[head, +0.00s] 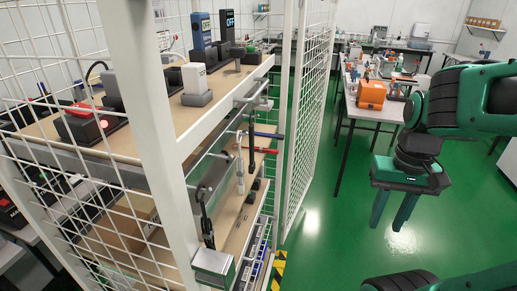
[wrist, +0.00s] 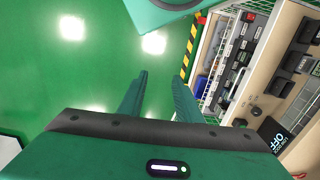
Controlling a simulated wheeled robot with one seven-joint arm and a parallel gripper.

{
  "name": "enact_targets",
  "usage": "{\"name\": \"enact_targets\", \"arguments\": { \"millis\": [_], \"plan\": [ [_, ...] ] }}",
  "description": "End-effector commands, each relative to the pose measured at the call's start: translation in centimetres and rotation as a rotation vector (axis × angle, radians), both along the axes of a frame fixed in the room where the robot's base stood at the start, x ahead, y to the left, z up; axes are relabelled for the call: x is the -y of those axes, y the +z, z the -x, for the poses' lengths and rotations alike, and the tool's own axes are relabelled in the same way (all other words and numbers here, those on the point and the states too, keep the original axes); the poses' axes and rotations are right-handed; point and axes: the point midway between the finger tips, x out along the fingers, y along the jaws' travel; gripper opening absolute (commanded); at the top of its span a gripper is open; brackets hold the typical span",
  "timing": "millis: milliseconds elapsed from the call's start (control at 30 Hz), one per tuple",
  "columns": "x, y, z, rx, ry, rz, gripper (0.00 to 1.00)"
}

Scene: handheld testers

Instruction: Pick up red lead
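A thin red lead (head: 262,150) shows in the head view, sticking out to the right at the front side of the caged bench, among dark, blue and white leads on hooks. Its far end and how it hangs are too small to tell. My gripper (head: 390,226) is to the right of the lead, well apart from it, over the open green floor with its fingers pointing down. In the wrist view my gripper (wrist: 160,77) shows two parted fingers with nothing between them. I cannot make out the red lead for certain in the wrist view.
A white mesh cage with a thick post (head: 160,130) stands around the bench, and an open mesh door (head: 307,110) stands between the lead and my gripper. Testers stand on the upper shelf (head: 130,140). A table (head: 378,108) with an orange box is behind. Green floor is clear.

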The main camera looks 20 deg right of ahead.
Motion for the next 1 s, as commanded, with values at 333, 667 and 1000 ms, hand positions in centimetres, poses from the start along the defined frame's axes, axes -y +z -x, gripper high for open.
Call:
{"name": "enact_targets", "arguments": {
  "millis": [333,667,1000],
  "plan": [
    [-0.3,1.6,-2.1,0.053,0.118,-0.006,0.34],
    [-4.7,6.7,-19.7,0.299,0.804,-0.062,0.34],
    [-11.3,10.6,-30.9,0.577,1.385,-0.128,0.34]
  ]
}}
